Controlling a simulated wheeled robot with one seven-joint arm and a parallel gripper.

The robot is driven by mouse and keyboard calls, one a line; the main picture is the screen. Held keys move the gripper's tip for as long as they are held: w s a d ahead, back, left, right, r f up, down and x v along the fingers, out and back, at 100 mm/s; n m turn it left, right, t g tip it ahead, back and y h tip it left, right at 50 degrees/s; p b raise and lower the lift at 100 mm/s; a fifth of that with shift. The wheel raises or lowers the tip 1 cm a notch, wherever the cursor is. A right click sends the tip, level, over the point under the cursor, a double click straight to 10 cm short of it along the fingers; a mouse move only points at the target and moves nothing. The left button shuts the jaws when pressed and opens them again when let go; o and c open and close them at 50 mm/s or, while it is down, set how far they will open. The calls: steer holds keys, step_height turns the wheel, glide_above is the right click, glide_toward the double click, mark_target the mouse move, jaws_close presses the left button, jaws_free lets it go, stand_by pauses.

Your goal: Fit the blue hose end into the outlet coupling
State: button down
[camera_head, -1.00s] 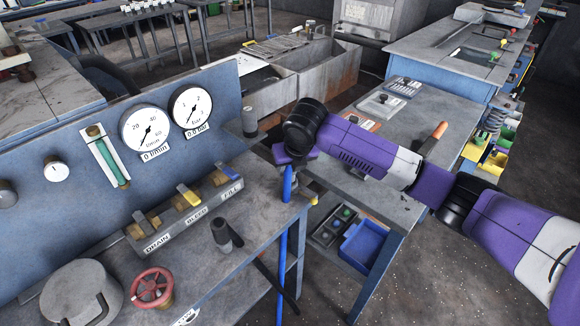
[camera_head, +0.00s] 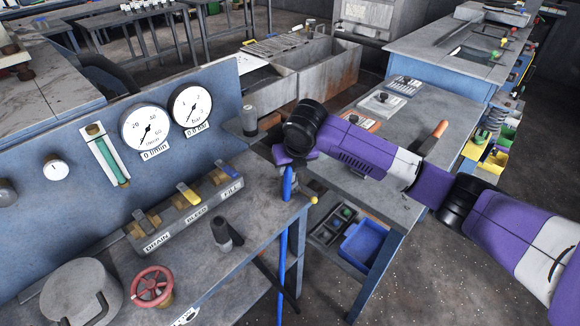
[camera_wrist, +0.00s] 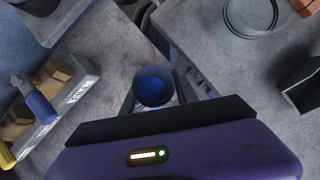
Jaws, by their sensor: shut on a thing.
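My gripper (camera_head: 287,164) is at the end of my purple arm, above the right corner of the control bench. It is shut on the blue hose (camera_head: 287,185), which hangs down past the bench edge. In the wrist view a round blue hose end (camera_wrist: 153,86) with a dark rim shows just beyond the dark jaw edge. A grey upright cylinder (camera_head: 249,120) stands on a small ledge at the panel's right end, left of my gripper and apart from it. I cannot tell for certain whether it is the outlet coupling.
A valve block (camera_head: 187,210) with several levers stands on the bench. A dark cylinder (camera_head: 222,232), a red handwheel (camera_head: 151,287) and a lidded pot (camera_head: 82,293) are nearby. A second table (camera_head: 455,112) with small devices stands under my arm. A blue bin (camera_head: 362,243) sits below it.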

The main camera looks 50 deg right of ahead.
steer(key=shift+f+b, duration=0.55)
steer(key=shift+f, duration=0.45)
steer(key=c, duration=0.9)
jaws_free()
steer(key=shift+r, duration=0.1)
steer(key=shift+o, duration=0.2)
steer(key=v, duration=0.7)
steer(key=shift+r, duration=0.35)
steer(key=shift+s+a, duration=0.1)
steer(key=shift+s, duration=0.05)
